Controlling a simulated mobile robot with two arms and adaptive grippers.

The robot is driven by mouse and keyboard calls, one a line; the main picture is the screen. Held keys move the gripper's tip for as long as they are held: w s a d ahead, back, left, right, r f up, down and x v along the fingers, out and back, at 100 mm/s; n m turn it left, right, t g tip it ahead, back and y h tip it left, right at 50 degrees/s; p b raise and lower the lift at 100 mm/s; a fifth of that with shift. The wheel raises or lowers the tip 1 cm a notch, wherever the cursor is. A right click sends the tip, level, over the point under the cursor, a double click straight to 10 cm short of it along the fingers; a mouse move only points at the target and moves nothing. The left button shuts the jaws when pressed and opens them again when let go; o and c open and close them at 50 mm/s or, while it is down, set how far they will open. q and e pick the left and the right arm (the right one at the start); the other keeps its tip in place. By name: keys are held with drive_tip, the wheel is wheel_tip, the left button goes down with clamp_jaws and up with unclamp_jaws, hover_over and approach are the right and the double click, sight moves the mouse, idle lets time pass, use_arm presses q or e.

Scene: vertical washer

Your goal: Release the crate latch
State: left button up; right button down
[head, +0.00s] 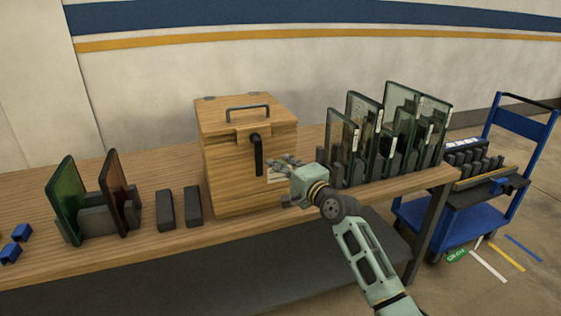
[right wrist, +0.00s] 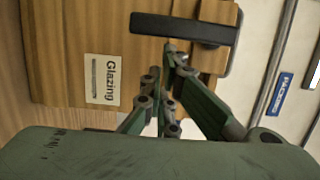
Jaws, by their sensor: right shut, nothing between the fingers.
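A wooden crate (head: 233,180) with a top handle (head: 248,108) stands on the table, its lid closed. Its dark latch (head: 258,155) hangs straight down on the front face. In the right wrist view the same latch (right wrist: 180,28) shows as a dark bar near the top, beside a paper label reading "Glazing" (right wrist: 103,80). My right gripper (head: 278,162) is in front of the crate, just right of and below the latch. Its fingers (right wrist: 170,52) are shut and empty, and they show close to the latch; I cannot tell whether they touch it. My left gripper is out of view.
Several framed glass panes (head: 396,128) stand in dark holders right of the crate, near my right arm. A green pane (head: 66,203) and a brown pane (head: 115,190) stand at the left. A blue cart (head: 440,213) is beyond the table's right end.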

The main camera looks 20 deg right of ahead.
drive_tip(key=shift+f, duration=0.1)
drive_tip(key=shift+a, duration=0.15)
drive_tip(key=shift+a+f+m, duration=0.15)
drive_tip(key=shift+m, duration=0.25)
